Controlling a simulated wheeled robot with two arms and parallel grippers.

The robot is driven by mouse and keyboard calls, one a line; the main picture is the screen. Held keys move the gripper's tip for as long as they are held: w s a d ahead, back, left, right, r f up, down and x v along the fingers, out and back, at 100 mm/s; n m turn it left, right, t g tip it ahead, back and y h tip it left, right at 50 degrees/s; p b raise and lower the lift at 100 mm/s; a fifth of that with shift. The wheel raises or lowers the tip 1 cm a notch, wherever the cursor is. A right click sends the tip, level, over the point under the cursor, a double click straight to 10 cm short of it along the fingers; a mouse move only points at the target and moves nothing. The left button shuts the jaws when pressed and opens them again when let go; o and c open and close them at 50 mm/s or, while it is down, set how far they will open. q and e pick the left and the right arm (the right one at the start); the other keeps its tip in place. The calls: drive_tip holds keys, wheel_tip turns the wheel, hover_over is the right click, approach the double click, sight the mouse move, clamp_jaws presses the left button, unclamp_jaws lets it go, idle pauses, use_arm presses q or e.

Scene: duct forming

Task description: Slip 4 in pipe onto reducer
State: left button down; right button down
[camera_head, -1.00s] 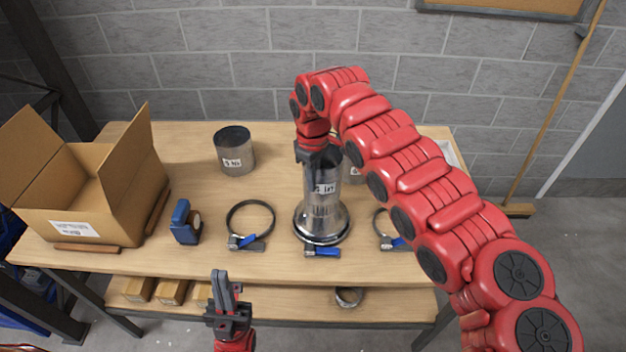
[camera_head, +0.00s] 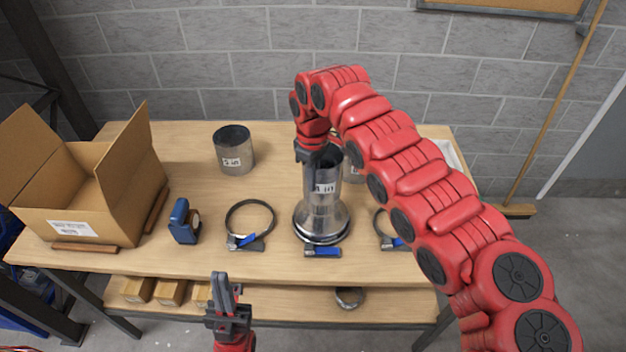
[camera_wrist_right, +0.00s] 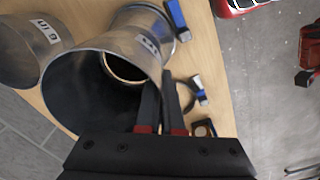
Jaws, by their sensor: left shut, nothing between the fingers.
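The 4 in pipe (camera_head: 323,182), a grey metal tube with a white label, stands roughly upright over the reducer (camera_head: 321,222), a flared metal piece on the table. Its lower end meets the reducer's neck; I cannot tell how far it overlaps. My right gripper (camera_head: 316,152) is at the pipe's top rim. In the right wrist view, the gripper (camera_wrist_right: 162,100) has one finger inside and one outside the pipe wall (camera_wrist_right: 90,65). The reducer also shows there (camera_wrist_right: 145,22). My left gripper (camera_head: 224,290) is shut and empty in front of the table.
Ring clamps with blue levers lie left (camera_head: 250,218) and right (camera_head: 384,232) of the reducer. Another blue lever (camera_head: 322,251) shows at its base. A labelled pipe (camera_head: 233,152) stands back left. A tape measure (camera_head: 184,222) and open box (camera_head: 90,195) are farther left.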

drive_tip(key=shift+f+b, duration=0.25)
drive_tip(key=shift+b, duration=0.3)
idle(0.7)
drive_tip(key=shift+f+b, duration=1.4)
drive_tip(key=shift+b, duration=0.4)
idle(1.3)
drive_tip(key=c, duration=1)
unclamp_jaws()
wheel_tip(320, 180, up, 5)
drive_tip(key=shift+a+f+b, duration=0.1)
drive_tip(key=shift+f+b, duration=0.1)
drive_tip(key=shift+b, duration=0.5)
wheel_tip(320, 180, up, 5)
drive_tip(key=shift+r+p, duration=0.15)
drive_tip(key=shift+p, duration=0.35)
wheel_tip(320, 180, up, 6)
drive_tip(key=p, duration=0.6)
drive_tip(key=shift+r+p, duration=0.15)
drive_tip(key=shift+p, duration=0.2)
drive_tip(key=shift+r+p, duration=0.65)
